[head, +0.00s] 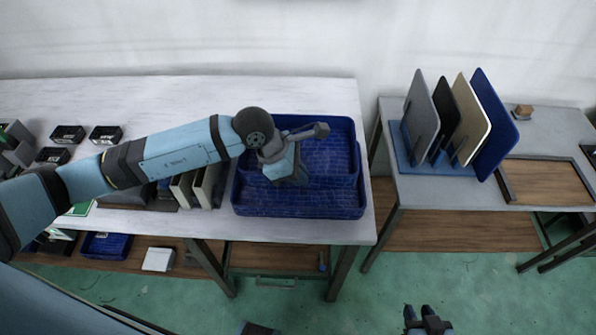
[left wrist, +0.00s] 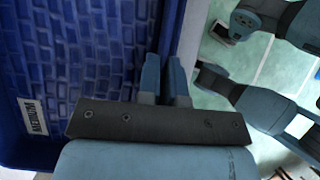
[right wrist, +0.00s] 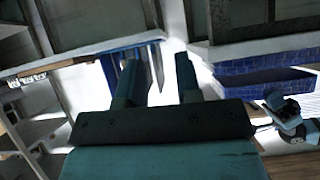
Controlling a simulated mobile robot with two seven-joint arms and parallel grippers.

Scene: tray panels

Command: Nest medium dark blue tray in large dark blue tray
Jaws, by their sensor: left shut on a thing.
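The medium dark blue tray (head: 335,135), labelled MEDIUM in the left wrist view (left wrist: 75,60), overlaps the back part of the large dark blue tray (head: 250,208) on the white table. It looks set back from the large tray's front; I cannot tell whether its base rests inside. My left gripper (head: 295,178) reaches over both trays. In the left wrist view its fingers (left wrist: 166,78) are shut on the medium tray's wall; the contact is partly hidden. My right gripper (head: 427,320) is away from the trays, low at the front, open and empty in the right wrist view (right wrist: 158,80).
Upright panels stand in a blue rack (head: 403,150) on the right-hand table. Flat binder-like pieces (head: 207,187) stand just left of the large tray. Small black bins (head: 105,134) sit further left. A gap separates the two tables.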

